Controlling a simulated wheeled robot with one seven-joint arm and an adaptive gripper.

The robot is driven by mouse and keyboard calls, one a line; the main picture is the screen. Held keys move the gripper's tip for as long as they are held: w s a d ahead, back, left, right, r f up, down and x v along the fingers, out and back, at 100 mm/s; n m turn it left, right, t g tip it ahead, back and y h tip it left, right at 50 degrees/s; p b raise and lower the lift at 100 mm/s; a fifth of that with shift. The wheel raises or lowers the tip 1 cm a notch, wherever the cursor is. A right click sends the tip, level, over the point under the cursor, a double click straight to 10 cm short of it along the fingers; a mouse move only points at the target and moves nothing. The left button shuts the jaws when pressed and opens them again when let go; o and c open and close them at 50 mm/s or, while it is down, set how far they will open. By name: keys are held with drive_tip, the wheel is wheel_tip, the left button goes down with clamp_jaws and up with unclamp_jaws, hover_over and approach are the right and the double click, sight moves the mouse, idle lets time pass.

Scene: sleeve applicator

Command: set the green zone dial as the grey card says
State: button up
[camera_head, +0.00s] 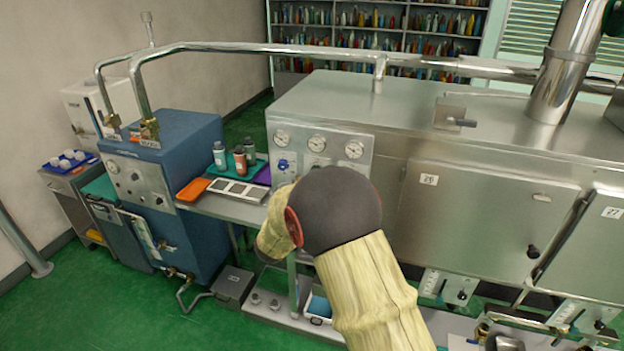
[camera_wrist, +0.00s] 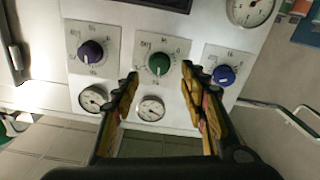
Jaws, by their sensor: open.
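The green dial (camera_wrist: 159,63) sits on a square white scale plate in the middle of a row of three dials in the wrist view. Its pale pointer mark seems to face the lower edge of that picture; the scale numbers are too small to read surely. My gripper (camera_wrist: 158,76) is open, with one finger on each side of the green dial's lower part. I cannot tell whether the fingers touch it. In the head view my arm hides the gripper and the green dial. I cannot make out a grey card in either view.
A purple dial (camera_wrist: 90,51) and a blue dial (camera_wrist: 224,75) flank the green one closely. Round gauges (camera_wrist: 151,108) sit close by on the panel. In the head view, a shelf holds an orange tray (camera_head: 193,189), a white tray (camera_head: 262,196) and bottles (camera_head: 240,162).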

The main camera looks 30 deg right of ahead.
drive_tip(key=v, duration=0.6)
drive_tip(key=shift+s+a, duration=0.2)
drive_tip(key=shift+a, duration=0.05)
